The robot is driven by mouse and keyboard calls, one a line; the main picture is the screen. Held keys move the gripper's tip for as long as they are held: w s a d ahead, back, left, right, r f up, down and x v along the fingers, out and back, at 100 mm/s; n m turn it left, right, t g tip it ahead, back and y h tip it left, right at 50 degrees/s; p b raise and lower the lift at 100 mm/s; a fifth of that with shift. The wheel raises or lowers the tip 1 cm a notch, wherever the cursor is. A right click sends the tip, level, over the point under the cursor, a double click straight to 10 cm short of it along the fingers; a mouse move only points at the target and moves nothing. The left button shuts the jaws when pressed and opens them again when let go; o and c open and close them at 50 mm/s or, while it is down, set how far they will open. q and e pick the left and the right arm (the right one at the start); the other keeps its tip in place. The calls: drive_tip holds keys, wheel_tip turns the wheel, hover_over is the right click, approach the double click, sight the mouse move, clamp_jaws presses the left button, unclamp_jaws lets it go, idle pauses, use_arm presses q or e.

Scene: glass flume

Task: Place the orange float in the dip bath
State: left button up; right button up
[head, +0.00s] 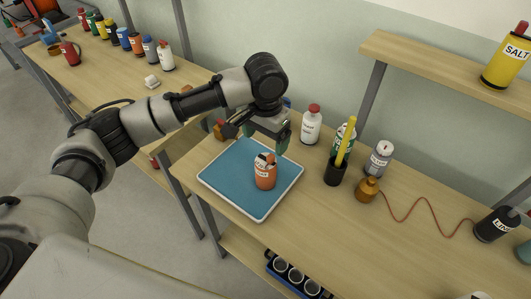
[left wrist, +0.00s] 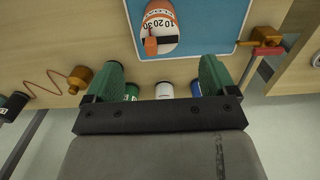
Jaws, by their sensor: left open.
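The orange float (head: 265,172) is a short upright body with a white band of numbers. It stands in the blue, pale-rimmed shallow tray (head: 231,172), which I take to be the dip bath. In the left wrist view the float (left wrist: 161,22) shows at the top on the blue surface (left wrist: 212,25). My left gripper (head: 258,139) is open and empty, behind and above the float at the tray's far edge. Its two green fingers stand wide apart in the left wrist view (left wrist: 160,77), with nothing between them. My right gripper is not in view.
A shelf (head: 430,55) overhangs the back right. Bench to the front right is mostly clear.

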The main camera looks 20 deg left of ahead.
use_arm(q)
drive_tip(key=shift+r, duration=1.75)
